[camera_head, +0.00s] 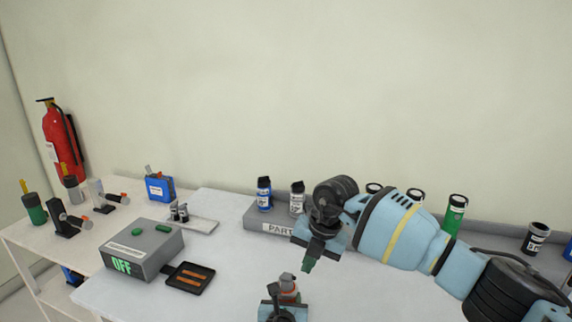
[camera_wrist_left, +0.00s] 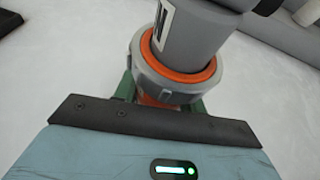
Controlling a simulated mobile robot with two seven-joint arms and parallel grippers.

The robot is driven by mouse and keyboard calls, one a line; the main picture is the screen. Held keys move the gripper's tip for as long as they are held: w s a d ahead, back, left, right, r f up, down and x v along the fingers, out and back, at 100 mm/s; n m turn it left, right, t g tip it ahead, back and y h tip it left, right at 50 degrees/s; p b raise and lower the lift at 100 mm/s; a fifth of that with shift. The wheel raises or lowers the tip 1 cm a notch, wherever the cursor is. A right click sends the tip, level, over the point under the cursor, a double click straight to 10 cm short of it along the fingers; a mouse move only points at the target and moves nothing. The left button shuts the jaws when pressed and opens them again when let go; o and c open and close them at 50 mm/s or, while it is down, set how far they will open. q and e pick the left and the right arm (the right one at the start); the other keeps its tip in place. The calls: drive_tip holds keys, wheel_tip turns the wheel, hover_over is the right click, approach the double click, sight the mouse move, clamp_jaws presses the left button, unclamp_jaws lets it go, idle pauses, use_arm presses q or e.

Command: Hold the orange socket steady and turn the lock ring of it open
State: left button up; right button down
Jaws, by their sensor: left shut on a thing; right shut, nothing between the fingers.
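The orange socket (camera_wrist_left: 152,102) shows only as a small orange patch between the green fingers of my left gripper (camera_wrist_left: 160,104), which is shut on it. The grey lock ring (camera_wrist_left: 150,82) sits just beyond the fingers. A grey cylindrical plug (camera_wrist_left: 198,40) with an orange band stands in the ring. In the head view the socket assembly (camera_head: 288,287) is small at the bottom edge, with my left gripper (camera_head: 284,306) around its lower part. My right gripper (camera_head: 308,266) is shut and empty, pointing down above and slightly right of the assembly, apart from it.
A grey box with a green OFF display (camera_head: 122,264) and a black tray with orange strips (camera_head: 190,279) lie to the left. A grey parts rack (camera_head: 262,220) with several canisters runs along the back. The white table (camera_head: 225,262) is clear between tray and grippers.

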use_arm(q)
drive_tip(key=o, duration=1.2)
drive_tip(key=shift+o, duration=0.2)
drive_tip(key=shift+v, duration=6)
